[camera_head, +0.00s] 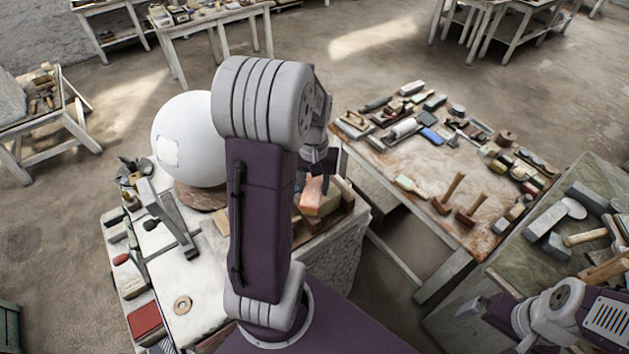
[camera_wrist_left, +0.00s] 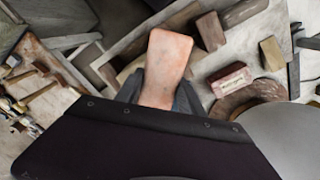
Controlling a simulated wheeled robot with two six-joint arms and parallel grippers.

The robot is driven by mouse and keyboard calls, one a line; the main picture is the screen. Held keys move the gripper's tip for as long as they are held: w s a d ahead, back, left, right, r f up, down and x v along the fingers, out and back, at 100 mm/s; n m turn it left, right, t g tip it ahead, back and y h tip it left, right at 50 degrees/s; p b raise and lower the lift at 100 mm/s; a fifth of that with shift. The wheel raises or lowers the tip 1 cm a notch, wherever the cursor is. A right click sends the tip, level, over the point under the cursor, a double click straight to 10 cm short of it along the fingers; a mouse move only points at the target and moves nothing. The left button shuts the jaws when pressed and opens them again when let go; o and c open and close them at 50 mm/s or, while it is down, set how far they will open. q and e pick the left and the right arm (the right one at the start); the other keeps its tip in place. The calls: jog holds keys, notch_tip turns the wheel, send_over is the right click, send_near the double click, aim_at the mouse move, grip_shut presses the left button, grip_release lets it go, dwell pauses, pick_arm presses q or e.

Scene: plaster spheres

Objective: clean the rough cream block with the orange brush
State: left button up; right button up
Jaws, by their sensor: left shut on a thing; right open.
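My left gripper (camera_head: 322,178) is shut on a salmon-orange, block-shaped thing, which looks like the orange brush (camera_head: 318,200), over the right end of the pale work table. In the left wrist view the orange brush (camera_wrist_left: 167,60) sticks out from between the dark fingers (camera_wrist_left: 158,95); no bristles show. I cannot tell for sure which thing is the rough cream block; a tan block (camera_wrist_left: 272,53) and a brown block (camera_wrist_left: 210,31) stand near in that view. My right gripper (camera_head: 476,308) is open at the lower right, apart from these things.
A large white sphere (camera_head: 188,135) on a round brown stand takes up the back of the work table (camera_head: 215,265). A wooden tray (camera_wrist_left: 120,55) lies by the brush. A tool table (camera_head: 440,180) with mallets (camera_head: 472,209) stands to the right. My left arm hides part of the work table.

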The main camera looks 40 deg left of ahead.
pick_arm(q)
jog(key=shift+s+d, duration=0.5)
jog(key=shift+s, duration=0.45)
jog(key=shift+w+a, duration=0.25)
jog(key=shift+w, duration=0.2)
jog(key=shift+w+a, duration=0.2)
jog(key=shift+w, duration=0.25)
jog(key=shift+w+a, duration=0.1)
jog(key=shift+w, duration=0.1)
jog(key=shift+w+a, duration=0.35)
jog(key=shift+w, duration=0.25)
jog(key=shift+w+a+f, duration=0.1)
jog(key=shift+w+a, duration=0.05)
jog(key=shift+w, duration=0.15)
